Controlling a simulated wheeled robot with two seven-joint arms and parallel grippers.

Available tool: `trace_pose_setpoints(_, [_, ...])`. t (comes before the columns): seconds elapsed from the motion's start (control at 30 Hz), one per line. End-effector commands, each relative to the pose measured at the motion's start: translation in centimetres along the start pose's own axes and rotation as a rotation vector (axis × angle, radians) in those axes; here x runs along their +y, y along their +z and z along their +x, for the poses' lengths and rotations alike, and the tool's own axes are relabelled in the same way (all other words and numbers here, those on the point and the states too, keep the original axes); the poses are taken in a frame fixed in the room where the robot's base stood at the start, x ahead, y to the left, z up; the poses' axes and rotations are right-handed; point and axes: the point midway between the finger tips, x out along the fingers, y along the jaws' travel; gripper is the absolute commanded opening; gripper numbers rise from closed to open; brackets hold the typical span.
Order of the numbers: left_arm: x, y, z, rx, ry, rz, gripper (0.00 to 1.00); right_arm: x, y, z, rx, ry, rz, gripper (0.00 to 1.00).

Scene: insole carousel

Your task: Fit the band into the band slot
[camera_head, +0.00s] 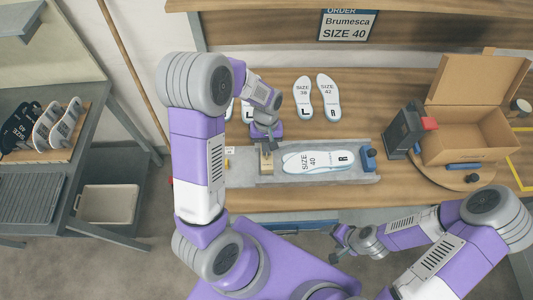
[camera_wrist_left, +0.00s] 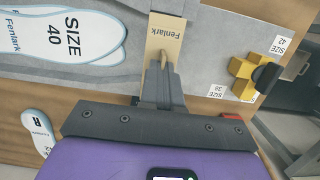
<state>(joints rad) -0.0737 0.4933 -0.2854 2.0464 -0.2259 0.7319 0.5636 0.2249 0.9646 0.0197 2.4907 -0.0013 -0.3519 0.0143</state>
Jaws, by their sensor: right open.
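The band (camera_head: 267,164) is a tan strip at the left part of the grey fixture (camera_head: 240,180), just left of the insole pair. In the left wrist view the band (camera_wrist_left: 166,32) shows the word "Fenlark". My left gripper (camera_head: 265,144) is over the band, its fingers (camera_wrist_left: 163,72) close together on it. The pair of white insoles (camera_head: 318,161) marked SIZE 40 lies in the fixture; it also shows in the left wrist view (camera_wrist_left: 60,30). I cannot make out the band slot under the band. My right gripper (camera_head: 340,240) is open and empty in front of the table edge.
A yellow knob (camera_wrist_left: 245,75) stands by size labels at the fixture's left end. A blue clamp (camera_head: 369,160) is at its right end. An open cardboard box (camera_head: 462,137) and a dark stand (camera_head: 404,130) are at right. More insoles (camera_head: 303,97) lie behind.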

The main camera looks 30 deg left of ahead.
Motion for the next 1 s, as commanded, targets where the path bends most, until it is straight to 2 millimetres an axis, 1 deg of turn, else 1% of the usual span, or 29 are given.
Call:
trace_pose_setpoints(0.1, [-0.1,-0.2,1.9,-0.005,-0.003,-0.001,0.0,0.1,0.0,0.2,0.0,0.0,0.0,0.74])
trace_pose_setpoints(0.23, [0.0,-0.5,3.7,-0.004,-0.002,0.0,0.0,0.1,0.0,0.4,0.0,0.0,0.0,0.74])
trace_pose_setpoints(0.33, [0.0,-0.7,4.2,-0.001,0.0,0.0,0.0,0.1,0.0,0.4,0.0,0.0,0.0,0.74])
trace_pose_setpoints(0.57, [0.0,-0.7,4.2,-0.001,0.0,0.0,0.0,0.1,0.0,0.4,0.0,0.0,0.0,0.74])
trace_pose_setpoints(0.67, [0.0,-0.7,4.5,-0.001,0.0,0.0,0.0,0.2,0.0,0.6,0.0,0.0,0.0,0.74])
trace_pose_setpoints(0.77, [0.0,-0.7,4.5,-0.001,0.0,0.0,0.13,0.2,0.0,0.6,0.0,0.0,0.0,0.74])
trace_pose_setpoints(0.8, [0.0,-0.7,4.5,-0.001,0.0,0.0,0.19,0.2,0.0,0.6,0.0,0.0,0.0,0.74])
trace_pose_setpoints(0.87, [0.0,-0.7,4.5,-0.001,-0.001,0.0,0.28,0.2,0.0,0.6,0.0,0.0,0.0,0.74])
trace_pose_setpoints(1.0, [0.0,-0.7,4.5,-0.001,-0.001,0.0,0.28,0.2,0.0,0.6,0.0,0.0,0.0,0.74])
